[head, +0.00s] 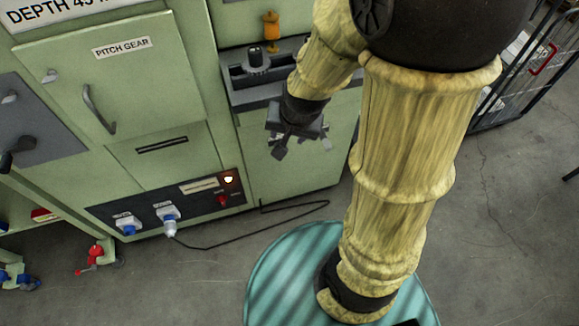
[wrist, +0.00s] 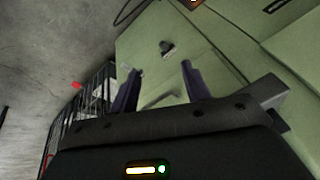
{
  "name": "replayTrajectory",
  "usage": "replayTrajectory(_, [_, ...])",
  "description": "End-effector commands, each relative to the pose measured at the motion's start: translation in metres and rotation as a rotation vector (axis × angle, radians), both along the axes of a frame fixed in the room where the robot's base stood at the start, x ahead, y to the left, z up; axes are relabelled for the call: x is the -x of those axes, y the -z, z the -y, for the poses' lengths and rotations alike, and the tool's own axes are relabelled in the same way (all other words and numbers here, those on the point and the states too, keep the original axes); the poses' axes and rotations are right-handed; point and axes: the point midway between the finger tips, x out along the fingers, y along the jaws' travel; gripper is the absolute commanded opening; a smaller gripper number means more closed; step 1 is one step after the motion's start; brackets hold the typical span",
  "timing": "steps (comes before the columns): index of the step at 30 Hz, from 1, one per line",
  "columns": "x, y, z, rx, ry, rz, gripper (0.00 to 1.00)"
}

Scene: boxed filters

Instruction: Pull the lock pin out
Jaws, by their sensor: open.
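My gripper (head: 302,147) is open and empty, in front of the lower green panel on the right side of the cabinet. In the wrist view its two dark fingers (wrist: 160,70) stand apart, pointing at a green panel (wrist: 205,62). A small dark knob-like piece (wrist: 167,48) sticks out of that panel beyond the fingertips, roughly between them and apart from both. It may be the lock pin; I cannot tell for sure. A grey bar-like handle (wrist: 162,99) shows between the fingers. In the head view my gripper and arm hide this part of the panel.
The cabinet carries a PITCH GEAR door (head: 125,85) with a curved handle, and a dark socket panel (head: 185,205) with a cable running along the floor. A black mesh cage (head: 515,75) stands right.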

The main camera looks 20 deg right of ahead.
Motion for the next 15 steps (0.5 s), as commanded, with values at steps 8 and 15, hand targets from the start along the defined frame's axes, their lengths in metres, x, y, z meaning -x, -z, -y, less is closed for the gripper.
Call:
replayTrajectory(8, [-0.046, 0.099, -0.014, -0.134, 0.400, 0.085, 0.47])
replayTrajectory(15, [-0.096, 0.164, -0.012, -0.267, 1.004, 0.263, 0.47])
